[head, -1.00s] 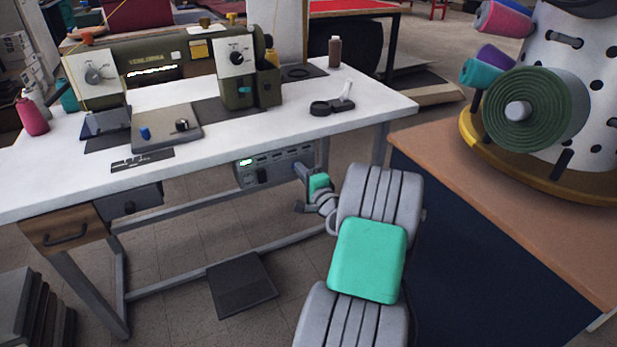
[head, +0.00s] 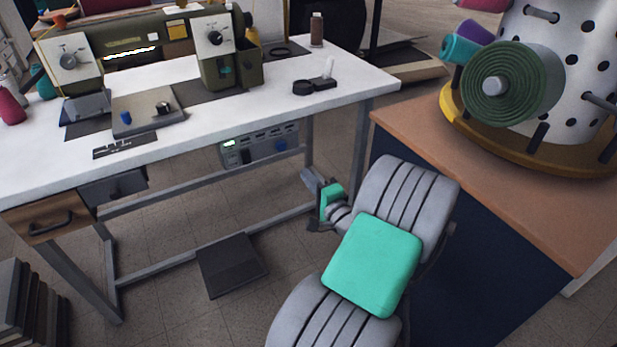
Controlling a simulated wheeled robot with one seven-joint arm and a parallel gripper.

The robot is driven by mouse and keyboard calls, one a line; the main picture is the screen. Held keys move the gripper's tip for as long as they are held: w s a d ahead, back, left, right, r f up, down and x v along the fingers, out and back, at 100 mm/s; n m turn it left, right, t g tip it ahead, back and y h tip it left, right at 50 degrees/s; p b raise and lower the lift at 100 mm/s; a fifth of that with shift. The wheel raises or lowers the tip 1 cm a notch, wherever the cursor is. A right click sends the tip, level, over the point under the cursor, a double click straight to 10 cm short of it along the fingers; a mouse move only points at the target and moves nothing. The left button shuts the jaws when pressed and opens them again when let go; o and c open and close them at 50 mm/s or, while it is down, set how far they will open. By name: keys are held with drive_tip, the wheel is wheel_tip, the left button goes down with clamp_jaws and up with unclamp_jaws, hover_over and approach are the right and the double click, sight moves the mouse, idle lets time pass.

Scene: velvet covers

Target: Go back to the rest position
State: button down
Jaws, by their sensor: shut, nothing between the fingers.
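My gripper (head: 312,186) is at the end of my grey and green arm, in the lower middle of the head view. It is in front of the white sewing table (head: 225,118) and below its top, apart from the control box. The fingers are small and partly hidden by my wrist. They look closed, and I see nothing held in them.
An olive sewing machine (head: 130,50) stands on the table. A control box (head: 258,146) hangs under the tabletop. A foot pedal (head: 232,265) lies on the floor. A brown-topped cabinet (head: 420,140) with a roll rack (head: 585,60) stands close on the right.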

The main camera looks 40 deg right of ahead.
drive_tip(key=w+a+r+n+g+y+p, duration=0.2)
drive_tip(key=a+r+n+g+y+p, duration=0.15)
drive_tip(key=a+n+p, duration=0.35)
drive_tip(key=w+a+r+n+g+y+p, duration=0.25)
drive_tip(key=a+r+p, duration=0.2)
drive_tip(key=a, duration=0.55)
drive_tip(key=w+a+r+n+g+y+p, duration=0.1)
drive_tip(key=a+r+n+g+y+p, duration=0.15)
drive_tip(key=a+r+n+p, duration=0.45)
drive_tip(key=s+a+r+n+g+h+p, duration=0.2)
drive_tip(key=s+a+r+p, duration=0.2)
drive_tip(key=s+r+p, duration=0.1)
drive_tip(key=s+a+r+n+g+h+p, duration=0.2)
drive_tip(key=s+a+r+n+g+p, duration=0.1)
drive_tip(key=s+r, duration=0.5)
drive_tip(key=shift+a+r+g+p, duration=0.35)
drive_tip(key=shift+a+p, duration=0.25)
drive_tip(key=shift+p, duration=0.3)
